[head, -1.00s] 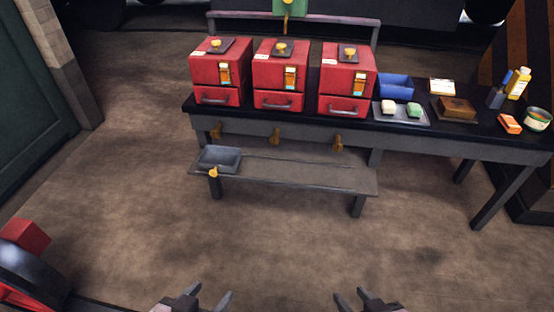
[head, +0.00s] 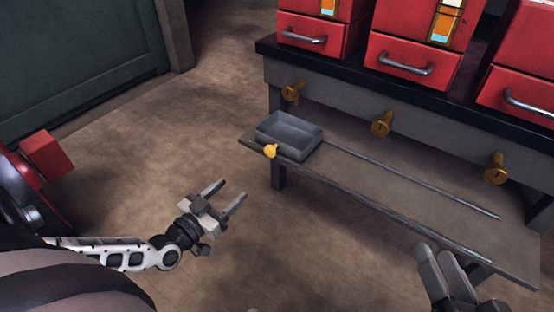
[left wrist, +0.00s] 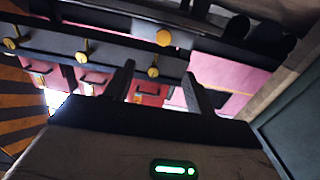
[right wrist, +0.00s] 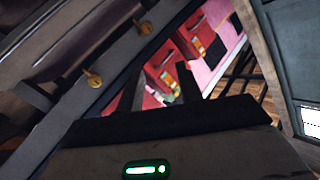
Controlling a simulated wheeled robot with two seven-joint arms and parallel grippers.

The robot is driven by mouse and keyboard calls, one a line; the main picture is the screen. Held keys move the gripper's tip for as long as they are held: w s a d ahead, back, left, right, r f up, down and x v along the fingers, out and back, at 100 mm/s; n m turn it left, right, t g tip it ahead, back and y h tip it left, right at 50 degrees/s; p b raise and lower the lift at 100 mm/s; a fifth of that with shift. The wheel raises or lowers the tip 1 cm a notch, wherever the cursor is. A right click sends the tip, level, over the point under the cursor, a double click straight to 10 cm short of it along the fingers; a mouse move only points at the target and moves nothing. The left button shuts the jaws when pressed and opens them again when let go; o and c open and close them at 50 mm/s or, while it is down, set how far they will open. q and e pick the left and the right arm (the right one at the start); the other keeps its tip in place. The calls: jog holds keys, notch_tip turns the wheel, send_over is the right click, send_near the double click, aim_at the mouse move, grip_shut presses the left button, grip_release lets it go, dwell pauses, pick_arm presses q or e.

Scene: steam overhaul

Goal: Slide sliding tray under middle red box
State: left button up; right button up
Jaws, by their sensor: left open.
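The sliding tray (head: 297,139) is a grey open tray at the left end of a low grey shelf (head: 400,190), with a yellow knob (head: 270,150) on its front. It sits below the left red box (head: 318,36). The middle red box (head: 415,55) stands on the bench further right, its top cut off. My left gripper (head: 232,190) is open and empty, left of the tray and apart from it. My right gripper (head: 436,248) is in front of the shelf's right part; its fingers stand apart in the right wrist view (right wrist: 157,83), with nothing between them.
A thin rail (head: 410,180) runs along the shelf to the right of the tray. Yellow knobs (head: 381,124) stick out from the bench front above the shelf. The right red box (head: 520,90) is partly cut off.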

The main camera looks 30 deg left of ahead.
pick_arm(q)
jog(key=b, duration=0.4)
send_near(269, 152)
jog(key=w+b, duration=0.1)
jog(key=w, duration=0.2)
jog(key=w+b, duration=0.1)
jog(key=w, duration=0.3)
jog(key=shift+w+d+f+b, duration=0.15)
jog(key=shift+w+d+b, duration=0.1)
jog(key=shift+b, duration=0.05)
jog(key=shift+w, duration=0.4)
pick_arm(e)
notch_tip(269, 152, up, 11)
jog(key=n+t+y, duration=0.4)
jog(key=n+y, duration=0.3)
jog(key=n, duration=0.4)
jog(key=shift+w+d+t+y, duration=0.25)
jog(key=shift+d+t+y, duration=0.05)
jog(key=shift+y, duration=0.1)
